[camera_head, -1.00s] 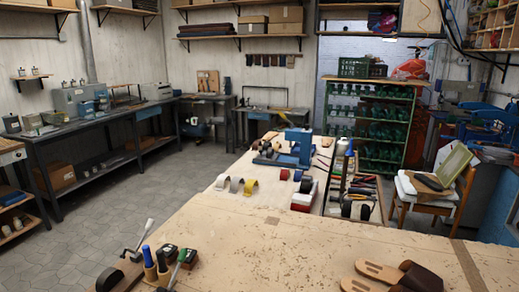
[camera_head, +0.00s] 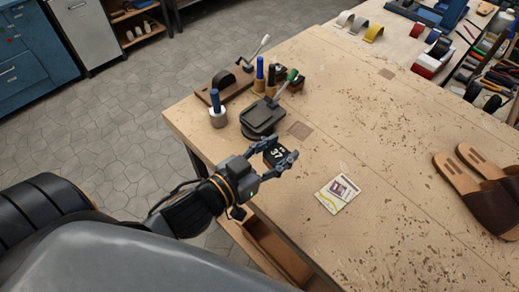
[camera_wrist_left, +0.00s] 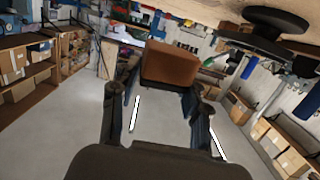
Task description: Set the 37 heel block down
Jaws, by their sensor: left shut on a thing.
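The 37 heel block (camera_head: 276,153) is a small dark block with a white 37 marked on the side that faces the head camera. My left gripper (camera_head: 272,162) is shut on it, near the left edge of the workbench (camera_head: 400,225). In the left wrist view the heel block (camera_wrist_left: 170,63) shows a brown face between the two fingers of my left gripper (camera_wrist_left: 165,88), with floor and shelves behind it. It appears held up; its height over the bench is hard to tell. My right gripper is not in view.
A dark grey device (camera_head: 263,118) stands just beyond the block. Blue-handled tools and a wooden base (camera_head: 225,88) stand behind it. A printed card (camera_head: 338,193) lies to the right, and brown sandals (camera_head: 480,188) lie farther right. Bare bench lies between card and sandals.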

